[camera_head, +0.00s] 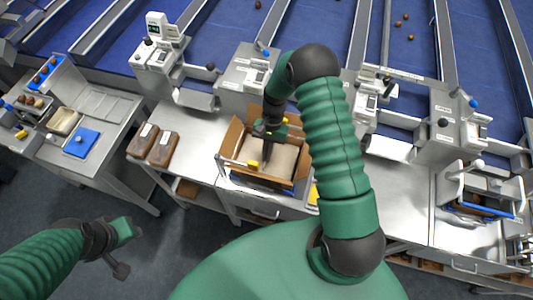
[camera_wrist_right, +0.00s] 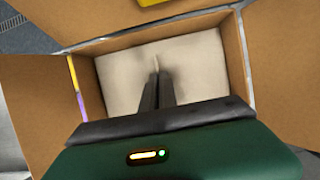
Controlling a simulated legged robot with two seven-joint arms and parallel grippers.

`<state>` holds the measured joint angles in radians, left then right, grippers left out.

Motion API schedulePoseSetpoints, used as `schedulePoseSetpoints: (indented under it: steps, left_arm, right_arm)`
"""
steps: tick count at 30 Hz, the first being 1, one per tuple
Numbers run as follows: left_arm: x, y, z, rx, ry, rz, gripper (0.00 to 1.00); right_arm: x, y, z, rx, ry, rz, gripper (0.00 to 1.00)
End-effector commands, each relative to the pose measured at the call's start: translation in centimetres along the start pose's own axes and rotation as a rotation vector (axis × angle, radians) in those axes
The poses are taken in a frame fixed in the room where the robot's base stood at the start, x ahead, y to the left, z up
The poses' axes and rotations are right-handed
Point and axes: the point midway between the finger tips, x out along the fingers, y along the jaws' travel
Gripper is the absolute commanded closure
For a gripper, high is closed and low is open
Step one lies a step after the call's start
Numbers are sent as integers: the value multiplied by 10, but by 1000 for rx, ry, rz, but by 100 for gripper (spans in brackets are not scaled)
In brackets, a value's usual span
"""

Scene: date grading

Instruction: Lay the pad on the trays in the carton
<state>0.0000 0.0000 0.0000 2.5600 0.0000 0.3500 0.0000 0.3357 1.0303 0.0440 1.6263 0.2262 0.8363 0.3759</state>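The open cardboard carton (camera_head: 233,146) stands on the steel bench in the middle, its flaps spread. The beige pad (camera_head: 283,160) lies inside it and looks flat. In the right wrist view the pad (camera_wrist_right: 115,75) fills most of the carton's opening (camera_wrist_right: 235,60); any trays under it are hidden. My right gripper (camera_head: 266,150) reaches down into the carton. In its wrist view the two dark fingers (camera_wrist_right: 156,72) are close together, with a thin pale upright piece of the pad between their tips. My left gripper (camera_head: 126,250) hangs over the floor, away from the bench; its finger gap is unclear.
Two brown packs (camera_head: 163,148) lie on the bench left of the carton. A side table holds a blue pad (camera_head: 82,143) and small bins. Grading machines (camera_head: 245,75) and blue belts (camera_head: 280,25) stand behind. A metal fixture (camera_head: 480,190) stands at the right. Bench is clear between packs and carton.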

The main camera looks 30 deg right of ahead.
Motion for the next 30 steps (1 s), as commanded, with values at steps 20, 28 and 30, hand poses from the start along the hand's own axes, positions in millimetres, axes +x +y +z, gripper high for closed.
schedulePoseSetpoints:
  steps: [20, 28, 30]
  left_arm:
    - [8, 0, 2, 0, 0, 0, 64]
    - [10, 0, 2, 0, 0, 0, 64]
    - [10, 0, 2, 0, 0, 0, 64]
  right_arm:
    - [10, 0, -4, 0, 0, 0, 100]
    - [13, 0, -6, 0, 0, 0, 100]
    - [14, 0, -6, 0, 1, 0, 100]
